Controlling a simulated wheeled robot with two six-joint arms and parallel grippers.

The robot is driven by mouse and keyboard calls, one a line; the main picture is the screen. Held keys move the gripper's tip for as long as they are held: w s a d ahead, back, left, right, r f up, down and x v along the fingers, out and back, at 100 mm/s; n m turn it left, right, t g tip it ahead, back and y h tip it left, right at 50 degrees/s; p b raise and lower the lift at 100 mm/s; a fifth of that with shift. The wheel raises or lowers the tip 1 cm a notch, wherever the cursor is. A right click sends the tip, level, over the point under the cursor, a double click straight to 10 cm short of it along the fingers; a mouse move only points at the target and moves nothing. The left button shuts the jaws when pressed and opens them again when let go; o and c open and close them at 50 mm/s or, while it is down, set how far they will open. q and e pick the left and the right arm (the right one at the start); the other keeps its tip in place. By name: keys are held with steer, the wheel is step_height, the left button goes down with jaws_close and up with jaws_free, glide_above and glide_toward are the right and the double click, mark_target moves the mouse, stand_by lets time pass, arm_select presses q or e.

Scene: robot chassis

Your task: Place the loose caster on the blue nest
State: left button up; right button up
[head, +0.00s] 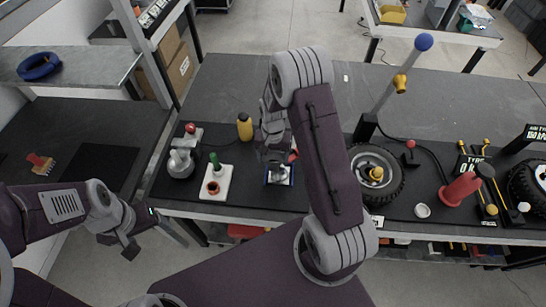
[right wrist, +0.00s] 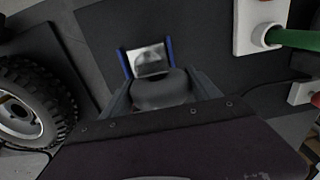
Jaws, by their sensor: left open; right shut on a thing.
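The blue nest (head: 291,178) stands on the dark bench mat, with upright blue sides around a pale metal middle. It also shows in the right wrist view (right wrist: 124,64), just beyond the fingertips. My right gripper (head: 271,157) reaches down from above, over or just behind the nest. It is shut on the loose caster (right wrist: 160,90), whose rounded grey body shows between the fingers. In the head view the arm mostly hides the caster, and I cannot tell whether it touches the nest. My left gripper (head: 127,246) is open and empty, off the bench front at left.
Left of the nest stand a white block with a green peg (head: 216,183), a grey caster-like piece (head: 182,162) and a yellow bottle (head: 244,127). A black-tyred wheel (head: 377,174) lies to the right. A blue ring (head: 38,66) rests on the left shelf.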

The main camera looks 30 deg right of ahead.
steer(key=o, duration=2)
steer(key=shift+f, duration=0.1)
step_height(320, 180, up, 12)
steer(key=shift+s+r+b, duration=0.1)
steer(key=shift+r+b, duration=0.1)
steer(key=shift+b, duration=0.2)
steer(key=s+a+n, duration=0.2)
steer(key=s+n, duration=0.1)
steer(key=s, duration=0.4)
steer(key=s+a+n+t, duration=0.1)
steer(key=s+a+n, duration=0.2)
steer(key=s, duration=0.3)
steer(key=shift+s+a+f, duration=0.2)
steer(key=shift+s+f, duration=0.15)
